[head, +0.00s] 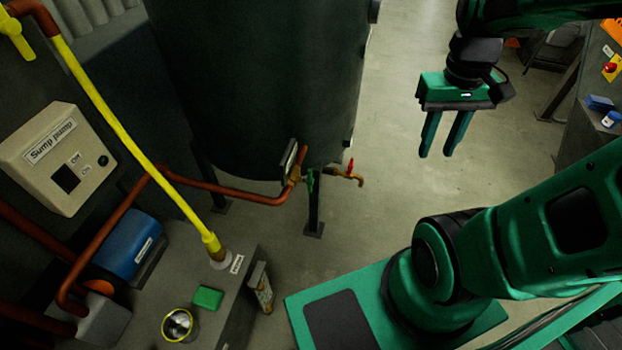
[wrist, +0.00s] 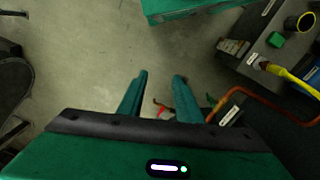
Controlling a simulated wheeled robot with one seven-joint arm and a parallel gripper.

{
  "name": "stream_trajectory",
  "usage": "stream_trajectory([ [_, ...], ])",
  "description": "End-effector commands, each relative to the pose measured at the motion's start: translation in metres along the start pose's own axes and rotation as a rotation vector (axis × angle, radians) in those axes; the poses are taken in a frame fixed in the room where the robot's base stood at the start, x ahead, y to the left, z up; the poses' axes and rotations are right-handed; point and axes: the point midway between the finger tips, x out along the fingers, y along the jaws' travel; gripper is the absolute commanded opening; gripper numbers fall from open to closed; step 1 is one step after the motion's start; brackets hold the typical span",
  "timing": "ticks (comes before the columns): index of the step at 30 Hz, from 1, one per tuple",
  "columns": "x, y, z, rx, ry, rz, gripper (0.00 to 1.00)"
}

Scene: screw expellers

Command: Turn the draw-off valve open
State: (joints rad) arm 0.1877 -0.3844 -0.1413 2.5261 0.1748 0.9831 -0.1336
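A small brass tap with a red handle (head: 351,167) and a down-turned spout (head: 360,181) sticks out low on the right side of the dark tank; it looks like the draw-off valve. A green-handled valve (head: 310,181) sits just left of it, by the copper pipe. My gripper (head: 437,154) is open and empty, right of the tap and apart from it, fingers pointing down. In the wrist view the red handle (wrist: 164,113) shows small between the fingers (wrist: 160,77), partly hidden by them. The green handle (wrist: 211,99) shows to the right.
The large dark tank (head: 260,80) stands at the back. A copper pipe (head: 235,193) runs left from it. A yellow pipe (head: 130,140), sump pump box (head: 58,158), blue motor (head: 130,245), green block (head: 208,297) and can (head: 179,325) are left. Floor around my gripper is clear.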

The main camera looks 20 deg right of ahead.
Motion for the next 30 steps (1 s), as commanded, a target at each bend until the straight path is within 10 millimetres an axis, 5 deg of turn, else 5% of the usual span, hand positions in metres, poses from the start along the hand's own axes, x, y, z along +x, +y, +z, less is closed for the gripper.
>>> stream_trajectory([
  [6, 0.028, -0.037, -0.071, -0.37, -0.007, 0.057, 0.32],
  [15, 0.095, -0.117, -0.147, -0.889, -0.009, 0.066, 0.32],
  [24, 0.178, -0.211, -0.184, -1.346, 0.014, 0.007, 0.32],
  [30, 0.21, -0.249, -0.189, -1.502, 0.034, -0.027, 0.32],
])
